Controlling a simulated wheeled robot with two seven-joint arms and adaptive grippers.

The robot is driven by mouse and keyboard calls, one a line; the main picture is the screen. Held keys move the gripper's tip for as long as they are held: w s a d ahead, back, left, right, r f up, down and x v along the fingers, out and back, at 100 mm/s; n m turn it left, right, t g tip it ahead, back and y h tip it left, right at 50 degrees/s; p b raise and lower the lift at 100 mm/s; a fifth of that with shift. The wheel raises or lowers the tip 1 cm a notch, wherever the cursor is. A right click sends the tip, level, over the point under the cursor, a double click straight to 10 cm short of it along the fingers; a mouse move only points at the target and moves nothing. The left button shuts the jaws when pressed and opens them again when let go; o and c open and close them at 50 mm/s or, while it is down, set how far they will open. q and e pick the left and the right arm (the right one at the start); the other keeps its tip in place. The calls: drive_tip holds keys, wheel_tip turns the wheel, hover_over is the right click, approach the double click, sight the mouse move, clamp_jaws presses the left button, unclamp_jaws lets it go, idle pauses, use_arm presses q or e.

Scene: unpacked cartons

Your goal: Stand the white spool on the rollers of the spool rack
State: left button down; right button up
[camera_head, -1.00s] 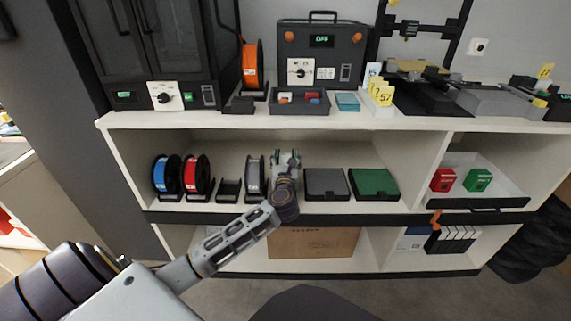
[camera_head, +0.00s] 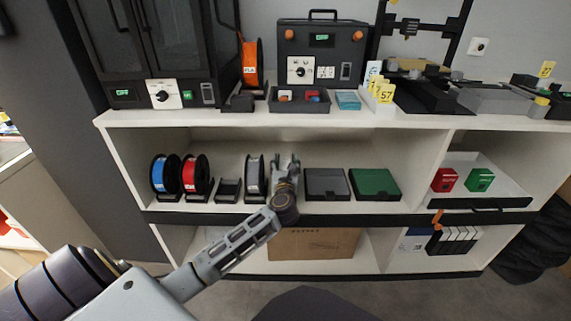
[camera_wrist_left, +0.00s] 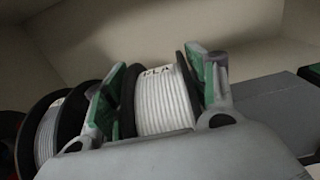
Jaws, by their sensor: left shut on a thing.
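My left gripper (camera_head: 287,166) reaches into the middle shelf, right of the grey spool. In the left wrist view its green-padded fingers (camera_wrist_left: 160,82) are shut on the white spool (camera_wrist_left: 162,100), one on each side. The spool has black flanges and white windings marked PLA; its lower part is hidden behind the gripper. In the head view the gripper hides most of the white spool. A low black rack (camera_head: 238,103) is empty on the counter, left of the orange spool. A similar empty black holder (camera_head: 228,190) stands on the shelf. My right gripper is out of view.
Blue (camera_head: 165,174), red (camera_head: 196,175) and grey (camera_head: 254,175) spools stand on the shelf left of the gripper. A grey box (camera_head: 326,184) is close on its right, then a green box (camera_head: 374,184). The counter (camera_head: 215,120) overhangs the shelf. An orange spool (camera_head: 252,65) stands above.

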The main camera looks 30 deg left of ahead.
use_arm(q)
drive_tip(key=shift+r, duration=0.1)
drive_tip(key=shift+c, duration=1.7)
unclamp_jaws()
drive_tip(key=v, duration=1.2)
